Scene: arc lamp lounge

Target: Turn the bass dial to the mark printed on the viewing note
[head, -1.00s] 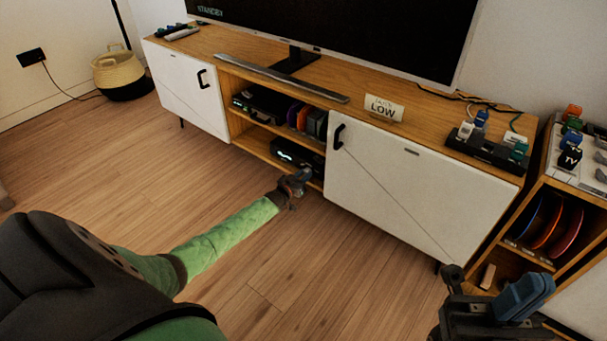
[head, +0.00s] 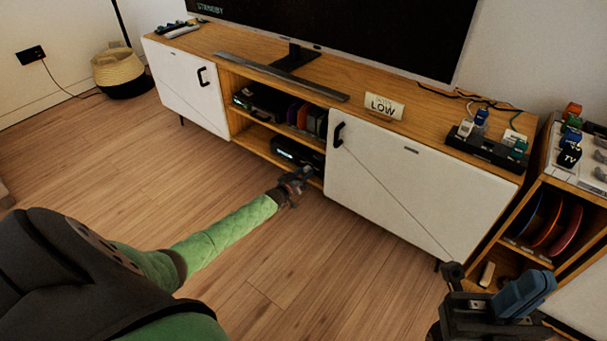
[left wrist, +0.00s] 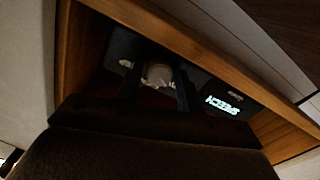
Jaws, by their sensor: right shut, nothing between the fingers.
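The viewing note (head: 384,107) is a pale card standing on the cabinet top; it reads LOW, with smaller unreadable print above. The dark device (head: 298,155) sits in the lower middle shelf of the cabinet. In the left wrist view, its lit display (left wrist: 222,104) seems to read SPEECH, upside down. A round grey dial (left wrist: 158,74) shows between my left fingers, which look apart on either side of it; contact is unclear. My left gripper (head: 303,176) is at the shelf's front. My right gripper (head: 488,297) is shut and empty at bottom right.
A white cabinet door (head: 410,190) closes the right side of the shelf opening. Above the device is another shelf with a dark box (head: 262,102) and several upright cases. A low side shelf (head: 525,252) stands at right. The wooden floor in front is clear.

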